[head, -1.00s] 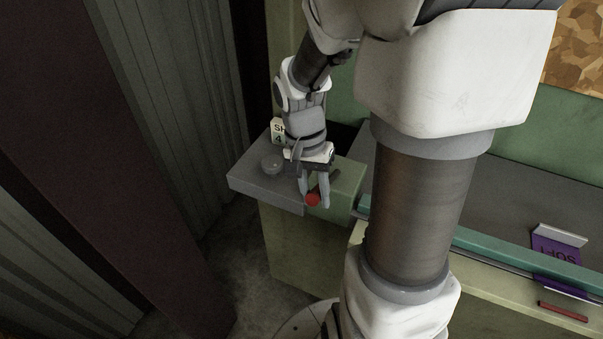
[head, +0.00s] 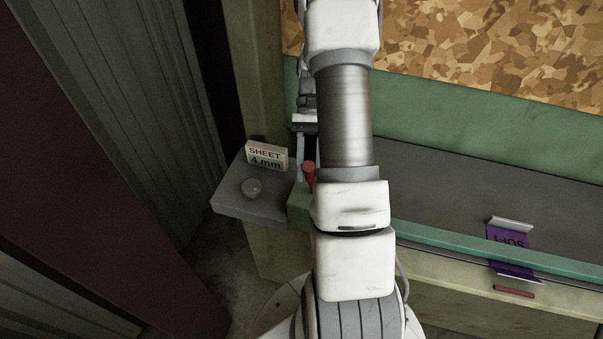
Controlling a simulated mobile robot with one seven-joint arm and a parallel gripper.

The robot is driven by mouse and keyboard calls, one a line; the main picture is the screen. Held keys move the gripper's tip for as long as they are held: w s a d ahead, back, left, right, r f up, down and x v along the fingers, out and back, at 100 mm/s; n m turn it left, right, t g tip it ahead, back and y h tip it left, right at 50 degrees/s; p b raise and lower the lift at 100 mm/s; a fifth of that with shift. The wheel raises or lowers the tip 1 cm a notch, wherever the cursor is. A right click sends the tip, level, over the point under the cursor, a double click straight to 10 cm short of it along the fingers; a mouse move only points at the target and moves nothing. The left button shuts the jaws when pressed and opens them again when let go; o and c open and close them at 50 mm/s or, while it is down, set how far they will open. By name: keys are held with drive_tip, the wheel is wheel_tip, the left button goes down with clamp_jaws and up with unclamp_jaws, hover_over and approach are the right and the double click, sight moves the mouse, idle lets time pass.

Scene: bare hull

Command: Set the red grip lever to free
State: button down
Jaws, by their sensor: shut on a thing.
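The red grip lever (head: 309,173) stands at the green block (head: 299,205) beside the grey shelf, left of my arm. Its red end shows; its lower part and pivot are mostly hidden. My gripper (head: 308,168) comes at it from behind, with the left finger along its left side. The other finger is largely hidden behind my arm. The gripper is shut on the lever. No free mark can be read near it.
A sign reading "SHEET 4 mm" (head: 267,156) and a round knob (head: 252,187) are on the grey shelf (head: 232,204). A ribbed wall (head: 130,110) stands at left.

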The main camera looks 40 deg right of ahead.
drive_tip(key=shift+w+d+r+g+y, duration=0.2)
drive_tip(key=shift+w+d+g+y, duration=0.3)
drive_tip(key=shift+w+d+y, duration=0.3)
drive_tip(key=shift+w+d+r+g+y, duration=0.2)
drive_tip(key=shift+w+d+g+y, duration=0.35)
drive_tip(key=shift+d, duration=0.45)
drive_tip(key=c, duration=0.6)
unclamp_jaws()
drive_tip(key=shift+w+r, duration=0.1)
drive_tip(key=s+d+r, duration=0.2)
drive_tip(key=s+r, duration=0.1)
drive_tip(key=s+d+r, duration=0.1)
drive_tip(key=s+r, duration=0.3)
drive_tip(key=s+d+r, duration=0.2)
drive_tip(key=s+r, duration=0.1)
drive_tip(key=shift+s+d+r, duration=0.15)
drive_tip(key=shift+d+r, duration=0.2)
drive_tip(key=shift+r, duration=0.05)
